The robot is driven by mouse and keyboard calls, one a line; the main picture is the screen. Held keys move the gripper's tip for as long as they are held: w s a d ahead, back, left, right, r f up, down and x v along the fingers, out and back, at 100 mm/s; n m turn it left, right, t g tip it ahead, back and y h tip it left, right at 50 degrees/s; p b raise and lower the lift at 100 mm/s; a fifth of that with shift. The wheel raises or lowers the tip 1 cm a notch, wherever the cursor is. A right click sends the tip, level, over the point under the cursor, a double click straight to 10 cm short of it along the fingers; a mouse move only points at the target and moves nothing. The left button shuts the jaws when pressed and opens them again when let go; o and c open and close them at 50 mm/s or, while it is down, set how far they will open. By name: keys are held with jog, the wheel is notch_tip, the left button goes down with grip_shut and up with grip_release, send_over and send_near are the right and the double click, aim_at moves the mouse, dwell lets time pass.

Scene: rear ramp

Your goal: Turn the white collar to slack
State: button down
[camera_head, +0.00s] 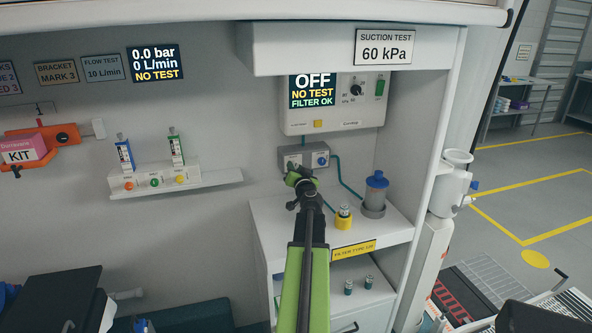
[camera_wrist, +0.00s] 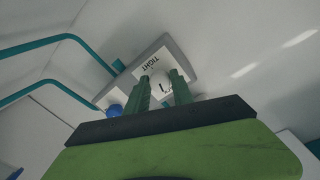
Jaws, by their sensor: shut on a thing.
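The white collar (camera_wrist: 158,79) sits on a white plate on a small grey box; the box also shows in the head view (camera_head: 309,151). A short dark mark shows on the collar's face. The word TIGHT is printed on the plate beside the collar. My gripper (camera_wrist: 162,92) has one green finger on each side of the collar and is shut on it. In the head view my gripper (camera_head: 298,175) is at the left part of the box and hides the collar. No slack marking is visible.
A blue knob (camera_head: 321,160) is on the same box, close beside my fingers. A teal hose (camera_head: 345,178) runs from the box toward a blue-lidded canister (camera_head: 376,190). A yellow-based jar (camera_head: 344,217) stands on the shelf. The suction panel (camera_head: 335,105) above reads OFF, NO TEST.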

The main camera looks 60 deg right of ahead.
dwell(0.5)
jog(key=c, duration=1.1)
grip_release()
jog(key=shift+a, duration=0.1)
